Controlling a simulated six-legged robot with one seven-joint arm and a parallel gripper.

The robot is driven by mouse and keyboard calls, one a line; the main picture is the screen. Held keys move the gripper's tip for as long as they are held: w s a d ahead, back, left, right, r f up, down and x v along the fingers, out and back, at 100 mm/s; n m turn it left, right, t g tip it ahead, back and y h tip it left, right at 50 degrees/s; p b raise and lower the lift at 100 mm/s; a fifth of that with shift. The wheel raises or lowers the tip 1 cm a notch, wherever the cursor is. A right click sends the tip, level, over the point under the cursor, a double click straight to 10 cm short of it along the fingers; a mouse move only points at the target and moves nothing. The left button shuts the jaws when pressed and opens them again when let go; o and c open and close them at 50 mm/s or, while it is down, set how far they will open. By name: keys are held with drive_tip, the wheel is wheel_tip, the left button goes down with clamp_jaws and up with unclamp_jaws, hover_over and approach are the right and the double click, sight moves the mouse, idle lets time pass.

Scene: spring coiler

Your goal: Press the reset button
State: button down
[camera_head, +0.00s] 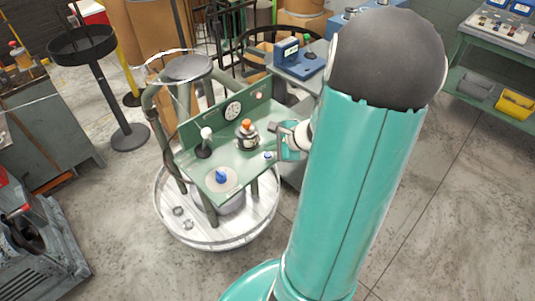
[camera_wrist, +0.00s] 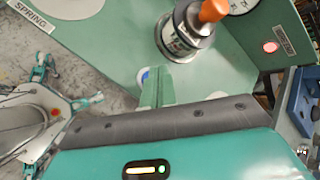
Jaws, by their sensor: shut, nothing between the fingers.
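The green spring coiler (camera_head: 195,165) stands left of my arm in the head view. A small blue button in a white ring (camera_head: 267,155) sits on its deck near the right edge; no reset label on it is readable. In the wrist view the blue button (camera_wrist: 144,74) shows just left of my fingertips, partly hidden by them. My gripper (camera_wrist: 158,72) is shut and empty, its fingers pointing at the deck beside the button. Whether they touch it, I cannot tell. My gripper also shows at the coiler's right side in the head view (camera_head: 280,148).
An orange-topped cylinder (camera_head: 246,134) stands on the deck close to my fingers. A white-knobbed lever (camera_head: 205,142), a blue part on a round plate (camera_head: 221,176) and a dial gauge (camera_head: 233,110) are farther left. A lit red lamp (camera_wrist: 270,46) is on the panel.

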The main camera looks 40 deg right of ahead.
sight(270, 156)
drive_tip(key=shift+f, duration=0.15)
idle(0.6)
drive_tip(key=shift+f, duration=0.3)
drive_tip(key=shift+f, duration=0.35)
idle(0.6)
idle(0.3)
drive_tip(key=shift+r, duration=0.8)
drive_tip(key=shift+r, duration=2.5)
drive_tip(key=shift+a, duration=0.1)
